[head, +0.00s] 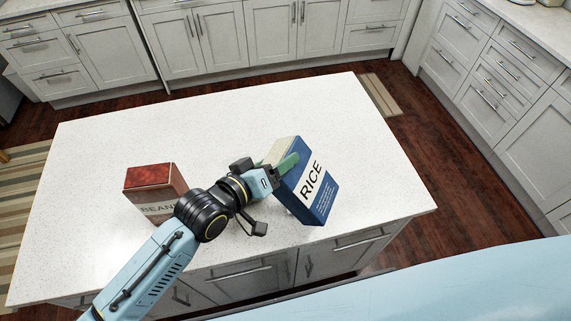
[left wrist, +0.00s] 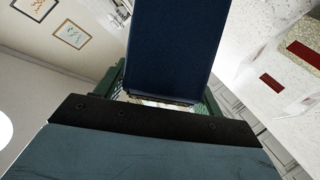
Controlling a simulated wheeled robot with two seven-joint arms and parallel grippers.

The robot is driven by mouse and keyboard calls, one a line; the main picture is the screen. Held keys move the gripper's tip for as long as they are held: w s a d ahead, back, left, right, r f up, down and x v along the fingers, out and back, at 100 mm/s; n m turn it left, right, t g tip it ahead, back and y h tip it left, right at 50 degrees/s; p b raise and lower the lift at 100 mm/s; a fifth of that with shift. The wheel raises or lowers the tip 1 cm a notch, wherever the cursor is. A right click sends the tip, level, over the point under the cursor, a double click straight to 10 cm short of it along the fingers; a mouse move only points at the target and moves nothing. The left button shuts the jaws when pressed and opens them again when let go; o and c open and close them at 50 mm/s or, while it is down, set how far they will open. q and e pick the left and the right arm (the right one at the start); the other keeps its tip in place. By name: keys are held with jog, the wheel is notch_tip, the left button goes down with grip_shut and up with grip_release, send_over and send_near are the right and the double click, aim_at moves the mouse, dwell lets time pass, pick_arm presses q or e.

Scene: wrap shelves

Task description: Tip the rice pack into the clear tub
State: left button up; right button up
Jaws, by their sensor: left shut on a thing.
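The rice pack (head: 307,183) is a blue box with a white panel reading RICE; it leans to one side over the front right of the white island top. My left gripper (head: 284,165) is shut on it, with green fingers at its upper left part. In the left wrist view the pack shows as a dark blue face (left wrist: 172,45) between the fingers (left wrist: 160,95). I cannot tell whether its lower edge touches the island. I cannot make out the clear tub in the head view. My right gripper is not in view.
A red-brown box reading BEANS (head: 152,188) stands on the island (head: 210,120) left of the pack, partly behind my left arm. The back of the island is bare. In the left wrist view, a pale shape with red patches (left wrist: 270,83) is unclear.

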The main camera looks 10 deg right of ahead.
aim_at(270, 154)
pick_arm(q)
jog(key=shift+w+a+f+n, duration=0.2)
jog(key=shift+w+a+n, duration=0.2)
jog(key=shift+w+a, duration=0.75)
jog(key=w+a+n+b, duration=0.1)
jog(key=b, duration=0.1)
jog(key=a+f+n+h+b, duration=0.1)
jog(key=b, duration=0.2)
jog(key=w+a+h+b, duration=0.1)
jog(key=a+b, duration=0.1)
jog(key=b, duration=0.1)
jog(key=shift+w+f+n, duration=0.2)
jog(key=shift+w+n, duration=0.15)
jog(key=shift+n, duration=0.05)
jog(key=shift+s, duration=0.1)
jog(key=shift+s+a+b, duration=0.2)
jog(key=shift+s+b, duration=0.05)
jog(key=shift+b, duration=0.05)
